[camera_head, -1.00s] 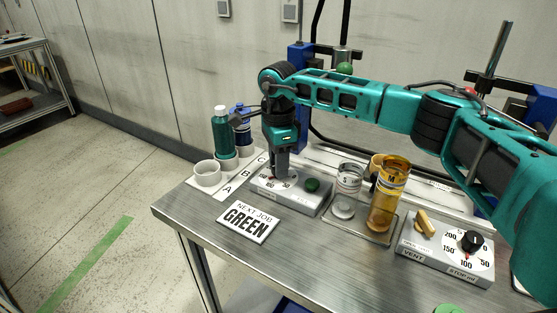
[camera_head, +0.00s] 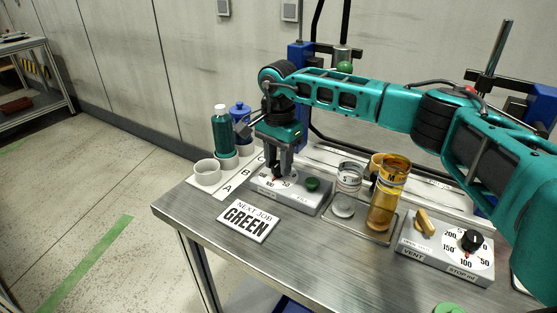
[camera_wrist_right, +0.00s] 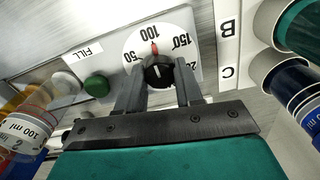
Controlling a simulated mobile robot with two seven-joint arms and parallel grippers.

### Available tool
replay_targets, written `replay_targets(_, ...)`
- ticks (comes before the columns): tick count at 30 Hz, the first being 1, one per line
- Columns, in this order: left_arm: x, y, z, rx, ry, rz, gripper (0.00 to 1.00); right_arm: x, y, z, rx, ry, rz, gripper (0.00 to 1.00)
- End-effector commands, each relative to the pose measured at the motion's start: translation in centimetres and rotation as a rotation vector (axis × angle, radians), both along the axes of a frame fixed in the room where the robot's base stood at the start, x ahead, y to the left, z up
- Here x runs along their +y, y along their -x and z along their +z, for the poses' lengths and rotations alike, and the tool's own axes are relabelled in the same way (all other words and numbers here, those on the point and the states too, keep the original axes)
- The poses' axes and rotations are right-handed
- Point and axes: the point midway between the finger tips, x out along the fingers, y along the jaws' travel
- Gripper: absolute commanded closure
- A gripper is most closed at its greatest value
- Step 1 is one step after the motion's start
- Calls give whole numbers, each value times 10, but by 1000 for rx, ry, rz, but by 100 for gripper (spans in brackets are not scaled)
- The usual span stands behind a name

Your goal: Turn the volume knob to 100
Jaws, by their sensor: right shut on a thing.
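The black dial knob (camera_wrist_right: 158,72) sits on a round white dial marked 50, 100, 150 and more, on a grey box (camera_head: 312,201) with a FILL label and a green button (camera_head: 312,184). A red mark (camera_wrist_right: 154,47) at the knob's edge lies at the 100. My right gripper (camera_head: 278,178) reaches down over this dial; its two fingers (camera_wrist_right: 158,88) are shut on the knob, one on each side. In the head view the fingers hide most of the knob. My left gripper is not in view.
A second box (camera_head: 445,250) with a yellow VENT handle (camera_head: 425,223) and a STOP ml dial knob (camera_head: 472,240) stands at right. An amber cylinder (camera_head: 386,205) and a clear jar (camera_head: 349,178) stand between. Bottles stand behind left.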

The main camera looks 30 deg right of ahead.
Motion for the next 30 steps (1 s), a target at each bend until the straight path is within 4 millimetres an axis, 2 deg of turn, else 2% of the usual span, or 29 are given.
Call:
replay_targets(11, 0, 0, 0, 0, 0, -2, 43, 1, -1, 1, -3, -3, 3, 95)
replay_targets(12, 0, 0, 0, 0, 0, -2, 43, 1, -1, 1, -3, -3, 3, 62)
replay_targets(18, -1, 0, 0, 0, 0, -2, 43, 0, 0, 1, -1, -2, 3, 42)
replay_targets(20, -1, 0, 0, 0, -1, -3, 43, 0, 0, 1, -1, -2, 3, 39)
replay_targets(26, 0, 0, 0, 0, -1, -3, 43, 0, 0, 1, -1, 0, 3, 39)
replay_targets(30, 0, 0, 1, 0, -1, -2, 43, 0, 0, 10, -2, -1, 3, 39)
